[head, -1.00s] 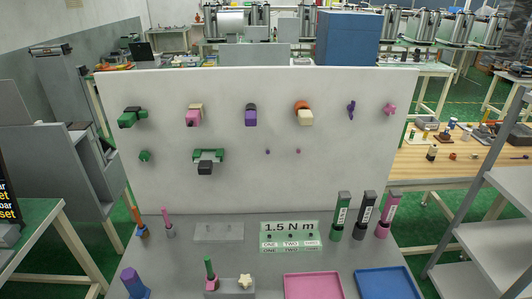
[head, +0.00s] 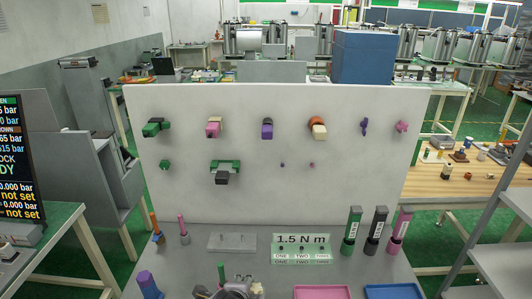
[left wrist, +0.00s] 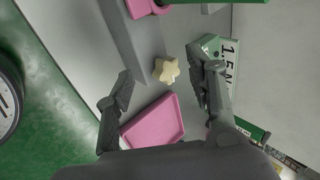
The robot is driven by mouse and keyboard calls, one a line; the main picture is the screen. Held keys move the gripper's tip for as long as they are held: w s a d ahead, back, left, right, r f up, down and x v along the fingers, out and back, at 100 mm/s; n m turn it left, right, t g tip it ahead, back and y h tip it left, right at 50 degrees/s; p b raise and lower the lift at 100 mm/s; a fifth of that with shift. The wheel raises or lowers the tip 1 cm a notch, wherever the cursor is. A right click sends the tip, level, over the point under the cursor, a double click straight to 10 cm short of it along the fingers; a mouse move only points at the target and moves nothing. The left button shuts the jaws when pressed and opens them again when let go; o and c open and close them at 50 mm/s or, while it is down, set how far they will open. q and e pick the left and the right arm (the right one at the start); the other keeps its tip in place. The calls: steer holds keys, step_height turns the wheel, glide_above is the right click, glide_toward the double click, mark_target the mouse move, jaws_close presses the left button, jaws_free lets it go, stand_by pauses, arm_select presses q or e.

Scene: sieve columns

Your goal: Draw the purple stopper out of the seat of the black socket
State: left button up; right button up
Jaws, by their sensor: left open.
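The purple stopper (head: 267,132) sits in the black socket (head: 267,121) on the upper middle of the upright white panel, in the head view. Only a little of the dark socket shows above and behind it. My left gripper (head: 241,289) shows at the bottom edge of the head view, low over the bench and well below the stopper. In the left wrist view the same gripper (left wrist: 158,64) has its fingers spread wide, with nothing held. A cream star-shaped knob (left wrist: 166,70) shows between the fingers, below them. My right gripper is in neither view.
Other coloured fittings, such as a pink one (head: 213,129) and an orange-and-cream one (head: 318,130), flank the stopper on the panel. A pink tray (left wrist: 153,122) and a blue tray (head: 393,292) lie on the bench. Upright labelled blocks (head: 376,231) stand at right.

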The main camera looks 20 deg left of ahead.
arm_select(q)
steer(key=w+r+m+t+y, duration=0.1)
steer(key=w+r+m+t, duration=0.1)
steer(key=w+r+m, duration=0.4)
steer(key=w+r+m+t, duration=0.2)
steer(key=w+r, duration=0.2)
steer(key=r, duration=0.5)
steer(key=m+t+y, duration=0.2)
steer(key=m+t, duration=0.2)
steer(key=m, duration=0.6)
glide_toward(267, 134)
steer(key=p+x, duration=0.3)
steer(key=x, duration=0.8)
steer(key=shift+w+f+p, duration=0.1)
steer(key=shift+w+p, duration=0.05)
steer(key=shift+p, duration=0.2)
steer(key=shift+x, duration=0.95)
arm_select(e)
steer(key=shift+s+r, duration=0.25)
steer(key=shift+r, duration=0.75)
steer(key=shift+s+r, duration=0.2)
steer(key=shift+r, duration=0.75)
arm_select(q)
jaws_close()
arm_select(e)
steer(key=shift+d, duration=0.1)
